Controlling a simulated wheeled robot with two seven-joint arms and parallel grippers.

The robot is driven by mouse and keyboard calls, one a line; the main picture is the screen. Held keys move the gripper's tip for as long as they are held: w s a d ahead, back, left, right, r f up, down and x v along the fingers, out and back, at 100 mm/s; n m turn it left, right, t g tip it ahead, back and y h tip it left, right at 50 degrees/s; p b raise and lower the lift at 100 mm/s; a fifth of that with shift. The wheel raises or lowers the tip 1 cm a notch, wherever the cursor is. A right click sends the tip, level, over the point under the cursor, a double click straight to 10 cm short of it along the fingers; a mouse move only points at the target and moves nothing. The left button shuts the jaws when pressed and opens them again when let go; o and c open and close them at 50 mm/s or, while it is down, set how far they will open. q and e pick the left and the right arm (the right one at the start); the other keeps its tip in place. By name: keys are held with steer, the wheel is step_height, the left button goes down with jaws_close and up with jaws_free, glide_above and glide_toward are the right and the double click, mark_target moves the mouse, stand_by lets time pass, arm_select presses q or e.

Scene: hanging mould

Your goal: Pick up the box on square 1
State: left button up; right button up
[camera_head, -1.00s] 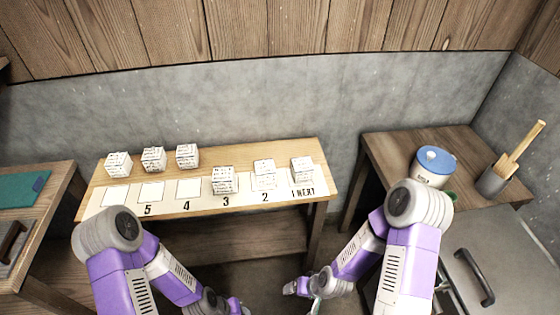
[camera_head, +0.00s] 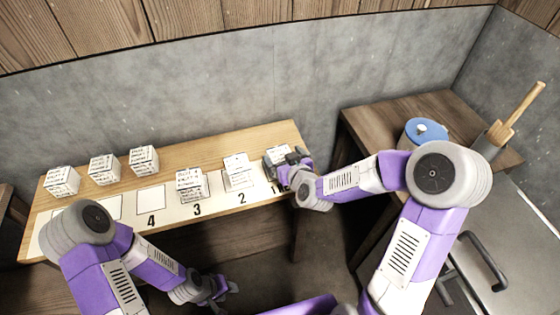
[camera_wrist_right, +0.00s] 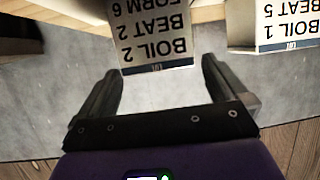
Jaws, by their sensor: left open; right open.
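A white box with printed text (camera_head: 276,154) stands on square 1 at the right end of the wooden bench. My right gripper (camera_head: 290,159) is beside it and partly hides it. In the right wrist view a box reading BOIL 2, BEAT 2, FORM 6 (camera_wrist_right: 152,35) lies ahead between the lines of the two open fingers (camera_wrist_right: 160,72). Its near edge is about level with the fingertips, and no grip on it shows. My left gripper (camera_head: 222,288) is open and empty, low in front of the bench.
Similar boxes stand on square 2 (camera_head: 237,172) and square 3 (camera_head: 189,184). Several more boxes (camera_head: 104,168) stand at the bench's back left. Square 4 (camera_head: 151,198) is bare. A side table at right holds a blue-lidded pot (camera_head: 424,132). In the wrist view a neighbouring box (camera_wrist_right: 285,25) is close at right.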

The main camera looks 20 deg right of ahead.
mark_target(281, 154)
steer(key=shift+x, duration=1.5)
steer(key=shift+f, duration=0.1)
steer(key=c, duration=1.1)
